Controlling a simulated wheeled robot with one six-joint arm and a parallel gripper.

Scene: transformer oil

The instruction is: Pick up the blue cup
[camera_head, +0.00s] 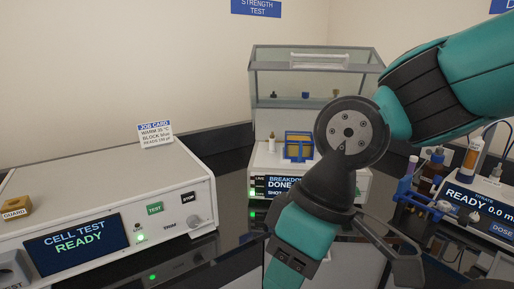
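A blue-framed, clear cup-like holder with amber contents (298,147) stands on the white breakdown tester (266,160), below the glass case. It is the most cup-like blue thing in view. A much smaller blue item (305,95) shows inside the glass case, too small to identify. My gripper (348,262) hangs in the foreground, pointing down and toward the camera. Its two fingers look spread apart, with nothing visible between them. It is nearer the camera than the blue holder and appears apart from it. My wrist hides the tester's right part.
A white cell test unit (165,185) stands at left, with a job card (156,134) behind it. The glass case (280,75) stands behind the blue holder. Bottles (431,172) and a dosing unit (478,210) crowd the right. Dark glossy counter shows between the units.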

